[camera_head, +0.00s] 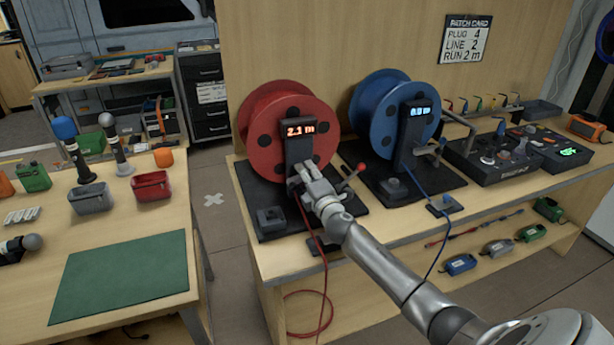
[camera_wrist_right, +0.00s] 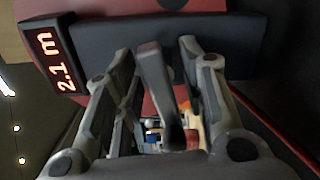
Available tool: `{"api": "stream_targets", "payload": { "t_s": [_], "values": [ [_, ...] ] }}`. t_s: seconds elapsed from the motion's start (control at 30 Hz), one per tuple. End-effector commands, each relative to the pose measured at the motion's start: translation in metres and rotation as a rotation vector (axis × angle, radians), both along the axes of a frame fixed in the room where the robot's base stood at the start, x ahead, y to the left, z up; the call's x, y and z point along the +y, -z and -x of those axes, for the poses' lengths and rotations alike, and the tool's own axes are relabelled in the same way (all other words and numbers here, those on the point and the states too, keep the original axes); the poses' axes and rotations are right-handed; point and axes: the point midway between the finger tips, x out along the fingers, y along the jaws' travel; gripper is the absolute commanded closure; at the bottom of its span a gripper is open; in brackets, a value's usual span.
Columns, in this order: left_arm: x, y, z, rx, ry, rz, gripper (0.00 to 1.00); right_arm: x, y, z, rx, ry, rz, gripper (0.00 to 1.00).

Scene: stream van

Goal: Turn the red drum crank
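The red drum (camera_head: 262,135) stands on a dark base on the bench, with a dark post in front whose display (camera_head: 300,130) reads 2.1 m. The display also shows in the right wrist view (camera_wrist_right: 53,62). My right gripper (camera_head: 305,178) is in front of the post, below the display. In the right wrist view its fingers (camera_wrist_right: 155,65) are apart, with a dark grey bar (camera_wrist_right: 153,80), apparently the drum's crank, between them. Gaps show beside the bar; I cannot tell whether a finger touches it. In the head view the gripper hides the crank. My left gripper is out of view.
A lever with a red ball (camera_head: 361,167) stands just right of my gripper. The blue drum (camera_head: 385,115) with its own crank is to the right. A red cable (camera_head: 311,232) hangs over the bench front. A table with a green mat (camera_head: 120,278) is at left.

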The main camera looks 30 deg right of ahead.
Motion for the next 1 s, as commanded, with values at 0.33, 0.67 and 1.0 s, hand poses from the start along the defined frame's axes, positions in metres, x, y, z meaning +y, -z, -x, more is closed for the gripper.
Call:
{"api": "stream_targets", "payload": {
  "t_s": [0.33, 0.67, 1.0],
  "values": [
    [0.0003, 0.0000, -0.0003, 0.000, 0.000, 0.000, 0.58, 0.0001, 0.0000, -0.0012, 0.000, -0.001, 0.000, 0.69],
    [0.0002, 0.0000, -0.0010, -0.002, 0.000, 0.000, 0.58, 0.0001, 0.0004, -0.0010, -0.001, -0.001, -0.004, 1.00],
    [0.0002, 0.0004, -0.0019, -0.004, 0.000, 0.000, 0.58, 0.0004, 0.0007, -0.0009, -0.006, -0.001, -0.028, 1.00]
  ]
}}
